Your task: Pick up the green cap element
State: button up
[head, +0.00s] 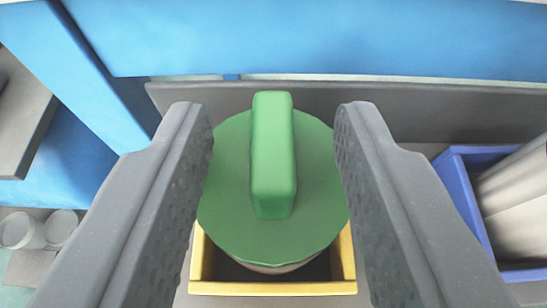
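The green cap element (225,200) is a round green disc with a raised rectangular handle bar (272,150) across its top. It sits in or over a yellow square bin (272,288), covering most of its opening. My gripper (273,115) is open, with one grey finger on each side of the cap. The handle bar stands between the fingers with a clear gap on both sides. The finger edges overlap the disc's left and right rims in the view; I cannot tell whether they touch it.
A blue bin (465,190) holding pale cylindrical items (515,200) stands to the right. A grey ledge (400,110) and a blue panel (320,40) run across behind the cap. Whitish round items (25,230) lie at the lower left.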

grip_shut()
jog(key=shift+r, duration=0.1)
